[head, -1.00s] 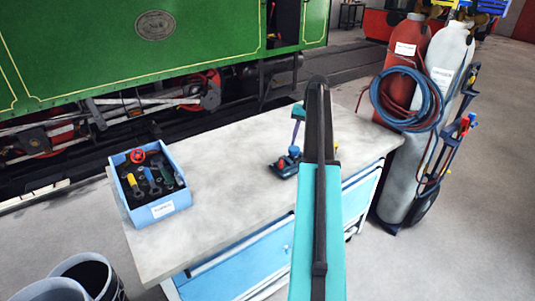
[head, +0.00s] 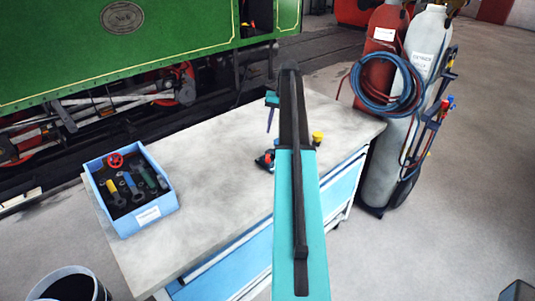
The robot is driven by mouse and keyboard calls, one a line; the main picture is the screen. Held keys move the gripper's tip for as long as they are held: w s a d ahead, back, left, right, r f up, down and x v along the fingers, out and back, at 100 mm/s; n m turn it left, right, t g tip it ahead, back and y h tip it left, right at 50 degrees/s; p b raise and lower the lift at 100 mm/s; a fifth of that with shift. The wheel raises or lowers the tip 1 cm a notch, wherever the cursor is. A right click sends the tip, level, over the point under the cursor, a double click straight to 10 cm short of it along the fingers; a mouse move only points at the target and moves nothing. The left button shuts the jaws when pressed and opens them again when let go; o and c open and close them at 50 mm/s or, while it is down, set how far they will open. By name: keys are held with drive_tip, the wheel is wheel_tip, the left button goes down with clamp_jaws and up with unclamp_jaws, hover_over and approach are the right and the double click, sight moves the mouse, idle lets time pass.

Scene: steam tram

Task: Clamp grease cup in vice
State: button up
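A small blue-and-dark device with a red part (head: 265,160), apparently the vice, sits on the grey workbench (head: 215,190) near its far edge. My teal and black arm covers much of it. A small yellow thing (head: 317,137) shows just right of my arm. It may be the grease cup, but it is too small to be sure. A short teal piece with a slim dark-blue part below it shows left of my arm's far end, above the vice; it may belong to my wrist or gripper. My fingertips cannot be made out.
A blue bin (head: 148,217) of tools with a red handwheel (head: 115,160) stands on the bench's left end. Red (head: 381,45) and grey (head: 390,150) gas cylinders with coiled hoses stand right of the bench. A green tram (head: 60,40) is behind. The bench middle is clear.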

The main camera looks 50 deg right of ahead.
sight(268, 156)
drive_tip(key=shift+w+a+f+b, duration=0.3)
drive_tip(key=shift+f+b, duration=0.8)
drive_tip(key=shift+f, duration=1.1)
drive_tip(key=shift+w+a+f+b, duration=0.3)
drive_tip(key=shift+f+b, duration=0.85)
drive_tip(key=shift+f, duration=1.1)
drive_tip(key=shift+w+a+f+b, duration=0.3)
drive_tip(key=shift+f+b, duration=0.8)
drive_tip(key=shift+f, duration=1.1)
clamp_jaws()
